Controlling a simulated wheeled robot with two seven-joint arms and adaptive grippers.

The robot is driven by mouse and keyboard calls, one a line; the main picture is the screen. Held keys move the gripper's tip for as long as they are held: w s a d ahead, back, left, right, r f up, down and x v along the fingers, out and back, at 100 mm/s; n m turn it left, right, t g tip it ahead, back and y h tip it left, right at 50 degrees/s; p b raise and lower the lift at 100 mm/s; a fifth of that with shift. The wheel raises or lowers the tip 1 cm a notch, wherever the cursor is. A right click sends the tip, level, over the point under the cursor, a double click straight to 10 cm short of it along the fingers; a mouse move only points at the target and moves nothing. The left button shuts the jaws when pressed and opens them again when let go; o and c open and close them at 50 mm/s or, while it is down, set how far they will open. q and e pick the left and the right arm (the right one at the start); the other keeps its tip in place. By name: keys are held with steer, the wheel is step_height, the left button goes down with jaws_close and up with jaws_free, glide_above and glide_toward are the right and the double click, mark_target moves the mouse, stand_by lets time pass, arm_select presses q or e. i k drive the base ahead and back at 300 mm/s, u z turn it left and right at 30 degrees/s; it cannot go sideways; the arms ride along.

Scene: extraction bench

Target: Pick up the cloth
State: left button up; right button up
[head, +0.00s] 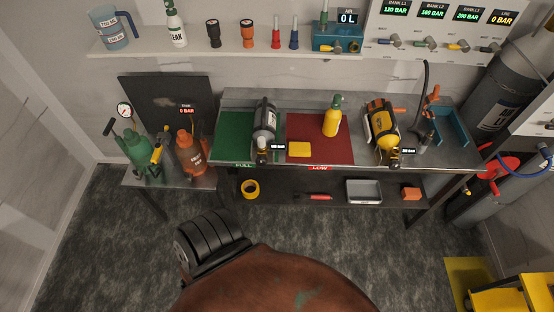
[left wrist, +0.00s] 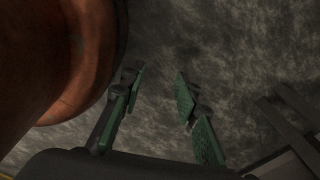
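A small flat yellow piece (head: 300,149), which looks like a folded cloth, lies on the red mat (head: 340,154) on the bench top. It sits left of the small yellow cylinder with a green top (head: 332,117). My left gripper (left wrist: 160,74) shows in the left wrist view, open and empty, its two green-padded fingers apart over dark floor. No cloth shows in that view. I cannot make out either gripper in the head view.
A yellow-and-black cylinder (head: 382,125) is right of the red mat. The lower shelf holds a yellow ring (head: 250,189), a grey tray (head: 364,191) and an orange block (head: 411,193). Floor (head: 350,240) in front is clear.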

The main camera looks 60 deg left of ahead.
mark_target(295, 148)
steer(key=u, duration=1.4)
